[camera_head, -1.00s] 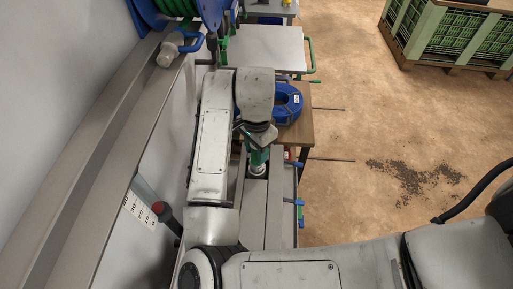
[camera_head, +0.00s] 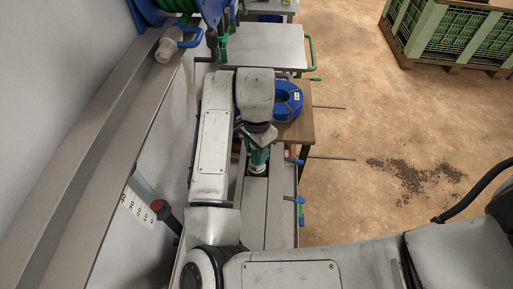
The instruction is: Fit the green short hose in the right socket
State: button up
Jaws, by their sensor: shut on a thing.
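The green short hose (camera_head: 259,157) shows just below the end of my arm, above the grey manifold. My gripper (camera_head: 257,141) is shut on the hose; the arm's wrist hides most of its fingers. A pale ring (camera_head: 257,169) shows at the lower end of the hose, against the grey manifold top (camera_head: 254,205). I cannot tell whether this ring is the right socket or part of the hose, nor whether the hose end is inside a socket. Other sockets are hidden by my arm or too small to tell.
A blue coil (camera_head: 288,101) lies on a wooden table (camera_head: 304,127) behind the manifold. Blue-handled valves (camera_head: 298,200) stick out on the manifold's right side. A grey wall rail (camera_head: 95,165) runs along the left. A red-topped lever (camera_head: 162,209) stands near my arm.

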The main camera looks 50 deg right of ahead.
jog(key=o, duration=1.5)
jog(key=shift+c, duration=0.2)
jog(key=shift+r, duration=0.1)
jog(key=shift+r+p, duration=2.9)
jog(key=shift+r, duration=0.55)
